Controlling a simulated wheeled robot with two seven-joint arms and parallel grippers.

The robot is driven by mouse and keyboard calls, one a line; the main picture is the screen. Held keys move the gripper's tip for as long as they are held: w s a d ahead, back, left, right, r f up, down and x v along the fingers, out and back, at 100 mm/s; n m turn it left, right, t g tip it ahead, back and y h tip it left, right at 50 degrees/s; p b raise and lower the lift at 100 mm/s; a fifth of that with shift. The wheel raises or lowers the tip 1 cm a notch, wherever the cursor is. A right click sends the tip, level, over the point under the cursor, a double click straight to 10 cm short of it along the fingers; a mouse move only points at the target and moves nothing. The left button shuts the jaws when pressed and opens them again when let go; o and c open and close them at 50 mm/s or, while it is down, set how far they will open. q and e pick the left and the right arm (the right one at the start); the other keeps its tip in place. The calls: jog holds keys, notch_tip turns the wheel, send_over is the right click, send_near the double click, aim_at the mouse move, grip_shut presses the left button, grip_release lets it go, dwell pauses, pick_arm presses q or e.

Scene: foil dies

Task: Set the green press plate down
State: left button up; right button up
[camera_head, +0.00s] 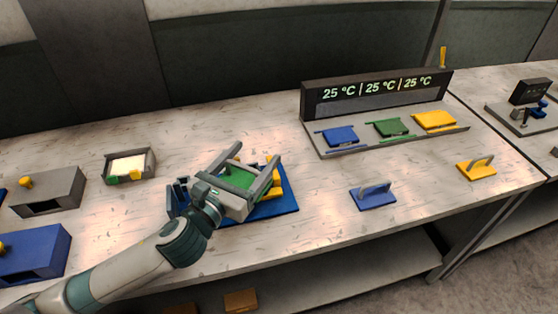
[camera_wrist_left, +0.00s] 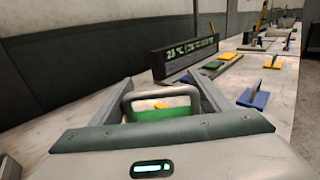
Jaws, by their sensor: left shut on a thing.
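The green press plate (camera_head: 237,178) sits between the fingers of my left gripper (camera_head: 256,156), which is shut on it. In the left wrist view, the plate (camera_wrist_left: 163,115) shows its grey loop handle between the two fingers of my left gripper (camera_wrist_left: 158,84). In the head view, the gripper and plate are over the blue base (camera_head: 290,202) with yellow parts on it. The gripper hides much of that base, and I cannot tell whether the plate touches anything below. My right gripper is not in view.
A blue press plate (camera_head: 373,197) and a yellow one (camera_head: 477,171) stand on the table (camera_head: 330,230) to the right. Behind them is a heater unit (camera_head: 375,95) reading 25 °C, with blue, green and yellow dies. A grey tray (camera_head: 150,162) and boxes stand left.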

pick_arm(q)
jog(key=s+a+n+t+y, duration=0.1)
jog(key=s+a+n+y, duration=0.2)
jog(key=a+y, duration=0.4)
jog(key=a+n, duration=0.1)
jog(key=a, duration=0.2)
jog(key=shift+a+f+n+t, duration=0.3)
jog(key=shift+f+n, duration=0.05)
jog(key=shift+n, duration=0.05)
